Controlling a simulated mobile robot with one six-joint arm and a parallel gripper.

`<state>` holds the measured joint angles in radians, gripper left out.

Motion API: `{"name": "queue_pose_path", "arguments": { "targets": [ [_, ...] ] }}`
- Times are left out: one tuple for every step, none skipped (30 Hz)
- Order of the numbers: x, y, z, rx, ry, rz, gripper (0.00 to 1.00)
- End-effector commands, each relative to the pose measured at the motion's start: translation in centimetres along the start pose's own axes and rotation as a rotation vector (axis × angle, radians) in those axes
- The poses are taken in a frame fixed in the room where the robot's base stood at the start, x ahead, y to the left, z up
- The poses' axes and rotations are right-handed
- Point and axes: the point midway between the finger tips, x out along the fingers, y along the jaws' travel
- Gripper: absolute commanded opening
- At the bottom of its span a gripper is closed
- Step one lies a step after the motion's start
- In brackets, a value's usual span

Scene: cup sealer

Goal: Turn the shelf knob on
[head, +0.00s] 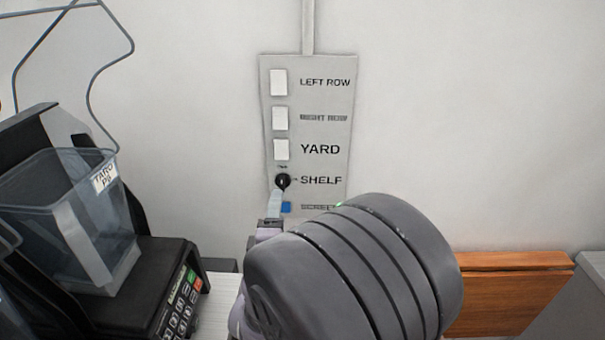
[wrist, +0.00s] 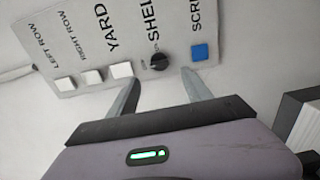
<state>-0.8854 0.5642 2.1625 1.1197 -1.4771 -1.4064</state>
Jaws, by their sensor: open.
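The shelf knob (head: 283,181) is a small round black knob beside the label SHELF on a grey wall panel (head: 308,70). It also shows in the wrist view (wrist: 159,62), just beyond my fingertips and roughly between them. My gripper (head: 278,205) is in front of the lower part of the panel in the head view, just below the knob. In the wrist view my gripper (wrist: 160,76) is open, with one finger on each side of the knob's line and nothing between them. I cannot tell whether a fingertip touches the panel.
White switches for LEFT ROW (head: 279,82), RIGHT ROW (head: 280,118) and YARD (head: 281,149) sit above the knob. A blue switch (wrist: 200,52) is close beside my right finger. A black machine (head: 170,285) with a clear bin (head: 75,235) stands at left. A wooden board (head: 510,290) is at right.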

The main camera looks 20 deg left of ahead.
Motion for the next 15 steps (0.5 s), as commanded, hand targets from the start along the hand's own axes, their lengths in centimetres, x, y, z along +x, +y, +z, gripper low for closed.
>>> {"name": "queue_pose_path", "arguments": {
  "targets": [
    [1.5, 0.0, 0.1, 0.002, -0.004, 0.001, 0.58],
    [2.4, 0.0, 0.1, 0.002, -0.004, 0.001, 0.58],
    [3.5, 0.0, 0.1, 0.002, -0.003, 0.001, 0.58],
    [4.2, 0.0, 0.1, 0.002, -0.003, 0.0, 0.58],
    [4.9, 0.0, 0.1, 0.002, -0.002, 0.0, 0.58],
    [5.7, 0.0, 0.1, 0.002, -0.003, 0.0, 0.58],
    [6.2, 0.0, 0.1, 0.002, -0.001, 0.001, 0.58],
    [6.7, 0.0, 0.0, 0.002, -0.001, -0.001, 0.58],
    [7.2, 0.0, 0.1, 0.002, -0.001, 0.0, 0.58],
    [7.5, 0.0, 0.1, 0.003, -0.002, 0.0, 0.58],
    [7.7, 0.0, 0.1, 0.003, -0.001, 0.0, 0.58],
    [8.0, 0.0, 0.0, 0.002, 0.0, 0.0, 0.58],
    [8.1, 0.0, 0.0, 0.001, 0.0, -0.001, 0.58],
    [8.2, 0.0, 0.0, 0.001, 0.0, -0.001, 0.58],
    [8.2, 0.0, 0.0, 0.001, 0.001, -0.001, 0.58]
  ]
}}
